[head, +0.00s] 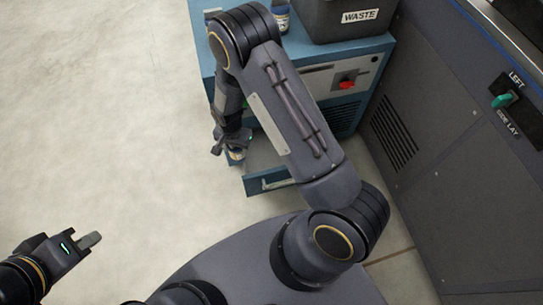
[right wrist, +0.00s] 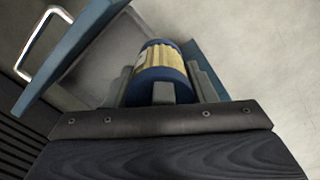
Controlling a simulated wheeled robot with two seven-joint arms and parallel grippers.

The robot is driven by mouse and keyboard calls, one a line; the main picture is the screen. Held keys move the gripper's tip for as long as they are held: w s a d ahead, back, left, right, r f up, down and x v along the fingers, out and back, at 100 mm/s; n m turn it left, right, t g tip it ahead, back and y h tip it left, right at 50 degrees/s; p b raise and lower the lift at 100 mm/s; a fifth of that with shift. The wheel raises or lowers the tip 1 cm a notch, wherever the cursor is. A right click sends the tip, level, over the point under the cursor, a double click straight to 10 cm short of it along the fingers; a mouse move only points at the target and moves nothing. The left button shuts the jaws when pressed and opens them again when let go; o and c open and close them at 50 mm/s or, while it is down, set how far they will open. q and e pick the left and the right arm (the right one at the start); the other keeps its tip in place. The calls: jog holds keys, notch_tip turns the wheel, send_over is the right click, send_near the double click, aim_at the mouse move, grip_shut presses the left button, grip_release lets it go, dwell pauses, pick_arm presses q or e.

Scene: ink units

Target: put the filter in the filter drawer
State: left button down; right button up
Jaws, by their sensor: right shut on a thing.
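The filter (right wrist: 160,66) is a short cylinder with blue ends and a tan pleated middle. My right gripper (right wrist: 163,88) is shut on it, one finger on each side. In the head view the filter (head: 236,157) shows small below the right gripper (head: 229,143), at the left edge of the open drawer. The filter drawer (head: 270,180) is pulled out of the blue cabinet. Its front and metal handle (right wrist: 42,45) show in the right wrist view; my arm hides part of it. The filter's height above the drawer floor is unclear. My left gripper (head: 88,241) is empty, far from the drawer.
The blue cabinet (head: 372,52) carries a dark waste bin (head: 345,17) and a blue-and-tan item (head: 281,17). A red knob (head: 347,85) is on its front. Floor at left is clear.

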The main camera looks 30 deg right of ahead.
jog(key=d+f+b, duration=0.1)
jog(key=d+f, duration=0.2)
jog(key=d, duration=0.1)
jog(key=d+f+b, duration=0.2)
jog(key=d+f, duration=0.1)
jog(key=d, duration=0.1)
jog(key=d+f+b, duration=0.1)
jog(key=d+f, duration=0.2)
jog(key=d, duration=0.1)
jog(key=shift+s+d+b, duration=0.25)
jog(key=shift+d+b, duration=0.1)
jog(key=shift+b, duration=0.05)
jog(key=shift+d+f, duration=0.1)
jog(key=shift+d, duration=0.05)
jog(key=shift+d+f+b, duration=0.15)
jog(key=shift+f+b, duration=0.4)
jog(key=shift+f, duration=0.35)
jog(key=shift+d+f+b, duration=0.1)
jog(key=shift+f+b, duration=0.45)
jog(key=shift+f, duration=0.35)
jog(key=shift+f, duration=0.25)
jog(key=o, duration=1)
jog(key=shift+r, duration=0.1)
